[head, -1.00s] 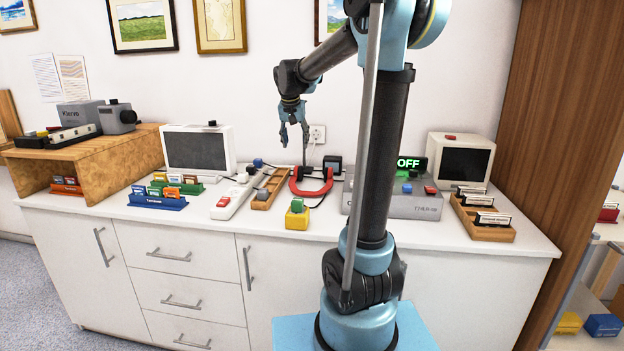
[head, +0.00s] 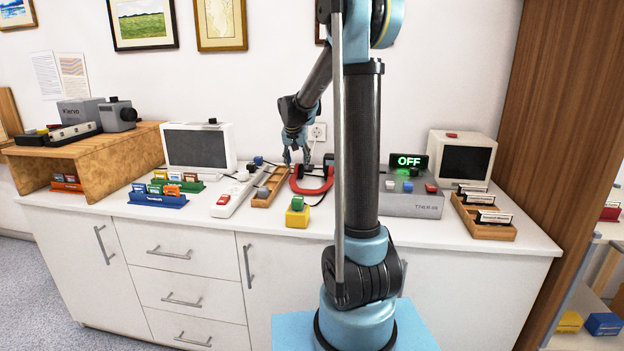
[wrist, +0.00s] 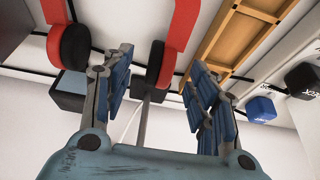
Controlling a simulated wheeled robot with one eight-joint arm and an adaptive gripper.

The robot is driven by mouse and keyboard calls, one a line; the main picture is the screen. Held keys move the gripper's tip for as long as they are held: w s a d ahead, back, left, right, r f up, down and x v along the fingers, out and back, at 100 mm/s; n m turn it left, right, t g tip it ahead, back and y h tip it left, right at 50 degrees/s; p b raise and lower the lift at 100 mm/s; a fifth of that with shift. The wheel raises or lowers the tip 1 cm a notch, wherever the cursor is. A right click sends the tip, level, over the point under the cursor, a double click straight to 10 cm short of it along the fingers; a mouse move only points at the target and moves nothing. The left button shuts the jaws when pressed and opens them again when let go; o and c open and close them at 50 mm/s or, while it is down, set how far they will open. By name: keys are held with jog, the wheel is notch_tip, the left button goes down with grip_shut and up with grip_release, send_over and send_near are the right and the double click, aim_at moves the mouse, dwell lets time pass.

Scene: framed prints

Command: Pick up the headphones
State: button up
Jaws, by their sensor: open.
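The headphones (head: 317,191) are red with black ear pads and lie on the white counter, around the middle of the head view. In the wrist view their red band (wrist: 181,22) and two black pads show at the top. My gripper (head: 296,162) is open, low over the left rear end of the headphones. In the wrist view one pad (wrist: 161,64) appears between the spread fingers of my gripper (wrist: 157,76), and the other pad is outside, to the left. I cannot tell whether the fingers touch it. My arm hides part of the right side.
A wooden tray (head: 263,200) lies close left of the headphones, with a white power strip (head: 231,202) beyond it. A yellow block with a green top (head: 297,216) stands in front. A grey box with an OFF sign (head: 409,161) is to the right. Cables run nearby.

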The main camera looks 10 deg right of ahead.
aim_at(298, 169)
jog(key=shift+a+x, duration=0.2)
jog(key=shift+x, duration=2.4)
jog(key=shift+c, duration=0.3)
jog(key=c, duration=1.2)
